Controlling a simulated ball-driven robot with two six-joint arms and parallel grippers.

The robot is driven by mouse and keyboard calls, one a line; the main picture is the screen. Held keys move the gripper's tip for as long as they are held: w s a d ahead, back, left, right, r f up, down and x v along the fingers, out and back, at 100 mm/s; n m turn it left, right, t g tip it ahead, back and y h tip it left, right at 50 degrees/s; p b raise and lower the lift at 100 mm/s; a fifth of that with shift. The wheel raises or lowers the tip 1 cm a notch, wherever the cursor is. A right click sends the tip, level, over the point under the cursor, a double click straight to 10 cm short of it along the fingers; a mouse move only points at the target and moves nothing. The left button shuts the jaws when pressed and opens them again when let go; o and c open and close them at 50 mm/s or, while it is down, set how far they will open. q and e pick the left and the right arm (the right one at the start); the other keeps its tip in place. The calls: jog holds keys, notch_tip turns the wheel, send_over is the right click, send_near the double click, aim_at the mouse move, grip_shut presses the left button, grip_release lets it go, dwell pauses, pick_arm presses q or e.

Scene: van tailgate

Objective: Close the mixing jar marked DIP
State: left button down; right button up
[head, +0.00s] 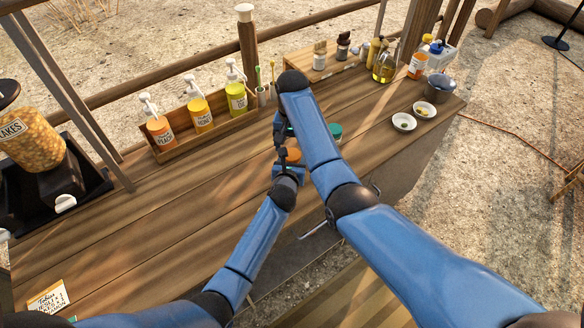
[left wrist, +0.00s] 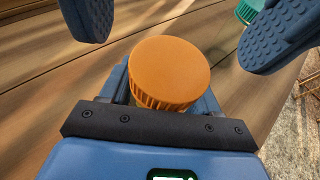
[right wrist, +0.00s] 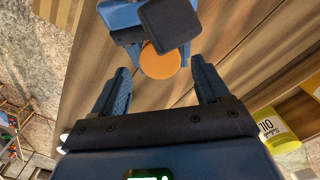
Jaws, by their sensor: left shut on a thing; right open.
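A jar with a ribbed orange lid (left wrist: 168,70) stands upright between my left gripper's fingers; its body is mostly hidden. The lid also shows in the head view (head: 293,155) and the right wrist view (right wrist: 160,64). My left gripper (head: 286,171) is shut on the jar below the lid. My right gripper (right wrist: 161,85) is open and empty, its two fingers apart above the lid, not touching it. In the head view it is largely hidden by its own arm. No DIP mark is readable, and I cannot tell how tightly the lid sits.
A teal lid (head: 335,131) is just right of the arm. A wooden rack of pump bottles (head: 200,115) stands behind left. Two white bowls (head: 404,122), a grey pot (head: 439,88) and an oil bottle (head: 384,68) are at the right. The left front boards are mostly clear.

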jog(key=shift+f, duration=1.45)
jog(key=c, duration=1.1)
jog(key=m, duration=0.3)
jog(key=o, duration=1.2)
